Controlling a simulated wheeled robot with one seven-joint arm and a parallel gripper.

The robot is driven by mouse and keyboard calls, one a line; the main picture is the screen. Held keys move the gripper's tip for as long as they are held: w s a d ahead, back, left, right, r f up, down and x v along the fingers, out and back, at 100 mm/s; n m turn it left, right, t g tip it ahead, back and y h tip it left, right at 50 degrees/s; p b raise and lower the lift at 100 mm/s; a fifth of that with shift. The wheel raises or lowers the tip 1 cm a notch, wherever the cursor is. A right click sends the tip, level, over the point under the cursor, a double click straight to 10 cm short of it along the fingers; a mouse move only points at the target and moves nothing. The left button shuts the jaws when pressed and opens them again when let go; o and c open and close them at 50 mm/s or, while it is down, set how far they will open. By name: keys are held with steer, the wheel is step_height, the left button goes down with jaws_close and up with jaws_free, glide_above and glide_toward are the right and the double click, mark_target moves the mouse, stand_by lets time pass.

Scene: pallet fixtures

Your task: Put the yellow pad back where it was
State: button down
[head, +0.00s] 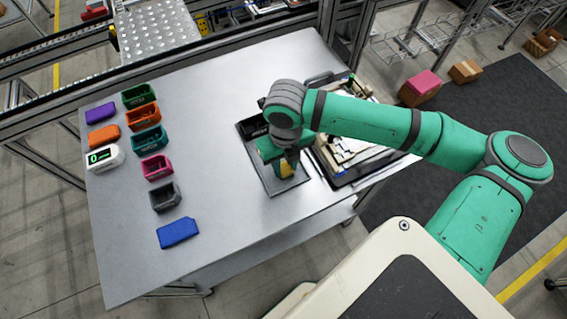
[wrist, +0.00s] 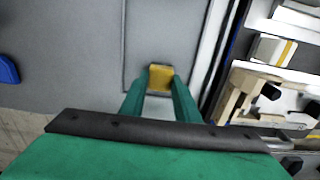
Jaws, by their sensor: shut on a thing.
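The yellow pad (head: 287,170) is between the fingers of my gripper (head: 284,162), over the front part of a shallow grey tray (head: 258,170). In the wrist view the yellow pad (wrist: 161,77) sits at the tips of the two green fingers of my gripper (wrist: 160,88), which are shut on it. The tray surface (wrist: 170,35) shows beyond it. I cannot tell whether the pad touches the tray. My wrist and gripper hide much of the tray in the head view.
A fixture with pale parts (head: 350,145) stands close right of the tray. At the left are several coloured bins, such as a pink one (head: 156,166), a white device with a green display (head: 103,157) and a blue block (head: 178,232). The table's front middle is clear.

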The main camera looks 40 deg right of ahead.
mark_target(285, 168)
steer(key=c, duration=1.4)
jaws_free()
steer(key=shift+o, duration=0.2)
step_height(285, 168, up, 12)
steer(key=shift+r, duration=0.15)
